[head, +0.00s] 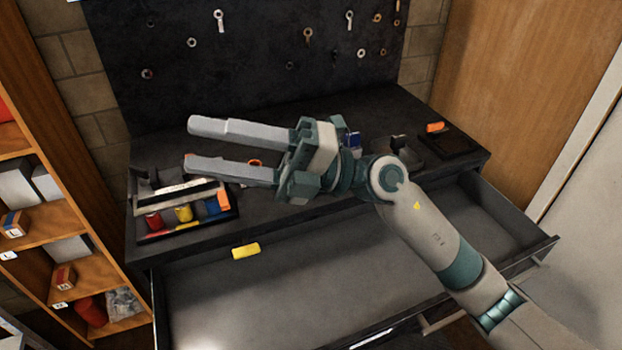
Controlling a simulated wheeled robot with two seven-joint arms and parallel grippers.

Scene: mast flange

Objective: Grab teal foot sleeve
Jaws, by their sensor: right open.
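My right gripper (190,143) reaches in from the right across the dark workbench, its two long grey fingers pointing left. The fingers are spread apart, and I see nothing between them. The fingertips are above the left part of the bench, over the back of a parts tray (188,228). I cannot make out a teal foot sleeve; the teal parts that I see belong to my arm and gripper. My gripper and arm hide part of the bench top. My left gripper is not in view.
The tray holds red (154,221), yellow (184,213) and blue pieces. A wide drawer (300,300) stands open below, with a yellow block (245,251) at its back. A black tray (457,145) lies right, an orange piece (435,127) by it. A pegboard (270,60) rises behind.

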